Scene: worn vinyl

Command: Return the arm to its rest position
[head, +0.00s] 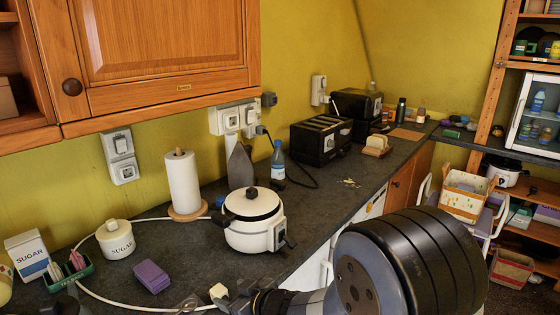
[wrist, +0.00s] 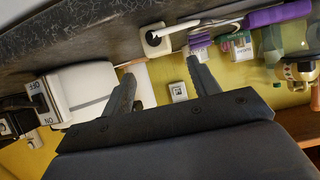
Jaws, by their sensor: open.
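My arm (head: 390,270) reaches in from the lower right of the head view, over the front of the counter. My gripper (wrist: 160,67) is open in the wrist view, with its two dark fingers spread apart and nothing held between them. In the head view only part of the gripper (head: 232,298) shows, low at the bottom edge, near a small white block (head: 218,290) on a cable. That block also shows beyond the fingertips in the wrist view (wrist: 154,40). No rest spot or cradle for the arm is seen.
A white cooker (head: 255,235) stands close to the gripper, left of the fingers in the wrist view (wrist: 80,88). A purple block (head: 151,276), sugar jar (head: 115,240) and paper roll (head: 183,184) stand further left. A cabinet (head: 160,55) hangs above. The counter (head: 330,200) behind the arm is partly clear.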

